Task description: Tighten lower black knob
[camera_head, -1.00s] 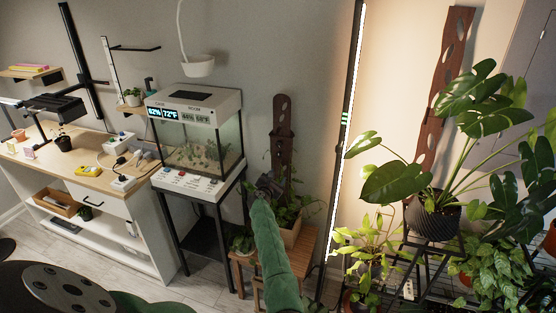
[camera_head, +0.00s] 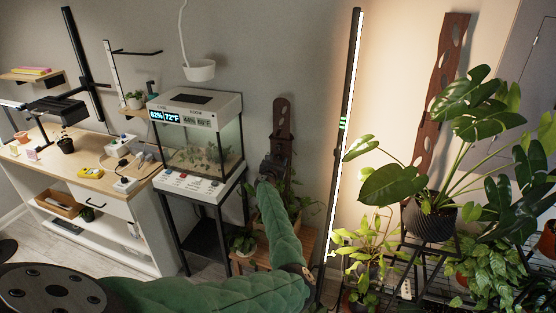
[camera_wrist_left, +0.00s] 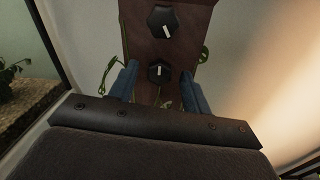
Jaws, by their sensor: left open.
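The lower black knob (camera_wrist_left: 159,72) has a pale pointer mark and sits on a dark wooden board (camera_wrist_left: 140,45) in the left wrist view. The upper black knob (camera_wrist_left: 163,20), also with a pale mark, is above it. My left gripper (camera_wrist_left: 158,78) is open, with one blue finger on each side of the lower knob. I cannot tell whether they touch it. In the head view the left gripper (camera_head: 272,168) is in front of the lower part of the wooden board (camera_head: 283,120), and the knobs are hidden there. My right gripper is not in view.
A glass terrarium (camera_head: 200,150) on a black stand is left of the board. A planter and a small wooden bench (camera_head: 310,240) are below the gripper. A lit light bar (camera_head: 346,140) and a large potted monstera (camera_head: 430,215) stand to the right.

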